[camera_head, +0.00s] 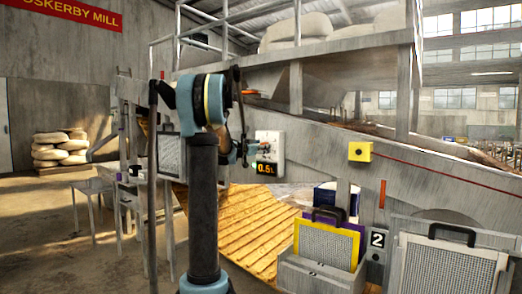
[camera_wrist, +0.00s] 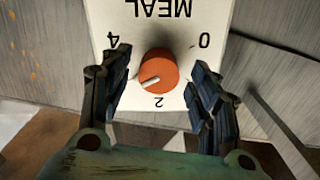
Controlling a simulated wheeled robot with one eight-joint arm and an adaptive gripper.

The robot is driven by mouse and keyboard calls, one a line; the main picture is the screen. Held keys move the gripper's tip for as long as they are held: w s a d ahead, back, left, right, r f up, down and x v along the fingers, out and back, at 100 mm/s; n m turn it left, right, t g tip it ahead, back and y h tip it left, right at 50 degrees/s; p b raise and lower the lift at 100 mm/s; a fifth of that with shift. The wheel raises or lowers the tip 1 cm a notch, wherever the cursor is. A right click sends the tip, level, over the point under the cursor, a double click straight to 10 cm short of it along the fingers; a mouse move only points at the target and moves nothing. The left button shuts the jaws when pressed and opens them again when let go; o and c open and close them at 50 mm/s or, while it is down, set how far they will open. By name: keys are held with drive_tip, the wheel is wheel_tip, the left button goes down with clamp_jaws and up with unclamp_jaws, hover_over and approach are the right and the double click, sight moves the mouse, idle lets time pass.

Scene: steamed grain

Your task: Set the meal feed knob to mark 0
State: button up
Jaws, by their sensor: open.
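The meal feed knob (camera_wrist: 158,70) is a round orange dial on a white panel marked MEAL (camera_wrist: 205,18), upside down in the wrist view. Mark 4 shows at its left, 0 at its right and 2 below it. A white pointer line on the knob points to the lower left, between 2 and 4. My gripper (camera_wrist: 160,68) is open, with one dark finger on each side of the knob and visible gaps to it. In the head view the white control box (camera_head: 276,143) is partly hidden by my gripper (camera_head: 247,149).
A yellow box (camera_head: 360,152) with a button is to the right. Framed mesh screens (camera_head: 325,245) stand in a grey bin below. A slatted wooden surface (camera_head: 240,225) lies under the box.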

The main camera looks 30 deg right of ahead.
drive_tip(key=shift+w+d, duration=0.15)
drive_tip(key=shift+d, duration=0.25)
drive_tip(key=c, duration=1.1)
drive_tip(key=shift+o, duration=0.2)
drive_tip(key=shift+n, duration=0.3)
